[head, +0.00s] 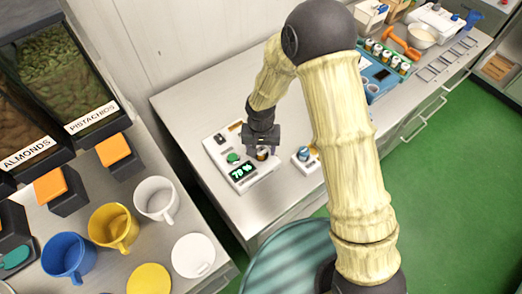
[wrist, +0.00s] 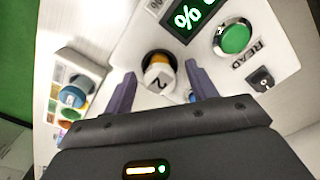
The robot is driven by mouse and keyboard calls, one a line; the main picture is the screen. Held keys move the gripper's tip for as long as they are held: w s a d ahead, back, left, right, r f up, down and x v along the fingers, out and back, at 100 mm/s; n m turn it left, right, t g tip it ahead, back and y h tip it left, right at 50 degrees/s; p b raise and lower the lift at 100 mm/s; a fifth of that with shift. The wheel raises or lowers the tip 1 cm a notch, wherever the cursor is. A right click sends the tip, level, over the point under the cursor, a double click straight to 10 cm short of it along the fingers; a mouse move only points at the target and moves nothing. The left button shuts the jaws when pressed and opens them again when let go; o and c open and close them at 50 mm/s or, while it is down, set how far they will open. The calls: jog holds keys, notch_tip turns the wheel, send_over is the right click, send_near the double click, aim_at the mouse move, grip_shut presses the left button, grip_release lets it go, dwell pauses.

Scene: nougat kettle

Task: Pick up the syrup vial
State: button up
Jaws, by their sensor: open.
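The syrup vial (wrist: 158,76) stands in a socket of the white reader (wrist: 130,45). It shows a white top marked 2 and an amber band. In the head view the vial (head: 262,154) is partly hidden under my gripper (head: 262,142). My gripper (wrist: 159,70) is open, with one finger on each side of the vial as seen in the wrist view. I cannot tell how far down beside it the fingertips reach. Nothing is held.
The reader has a green button (wrist: 235,38) and a display (head: 242,171) showing 70 %. A small unit with a blue knob (head: 304,155) stands to its right. A blue rack (head: 373,78) with several vials is farther back. Mugs, such as the yellow one (head: 113,227), stand on the left counter.

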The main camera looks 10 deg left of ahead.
aim_at(260, 149)
jog(key=shift+f, duration=0.35)
jog(key=c, duration=1.1)
jog(key=shift+c, duration=0.2)
jog(key=shift+w+r, duration=0.2)
jog(key=shift+r, duration=0.3)
jog(key=r, duration=0.2)
jog(key=r+b, duration=0.1)
jog(key=r, duration=0.2)
jog(key=r+b, duration=0.1)
jog(key=r, duration=0.2)
jog(key=shift+s+a, duration=0.1)
jog(key=shift+s, duration=0.2)
jog(key=shift+r+b, duration=0.3)
jog(key=shift+r, duration=0.2)
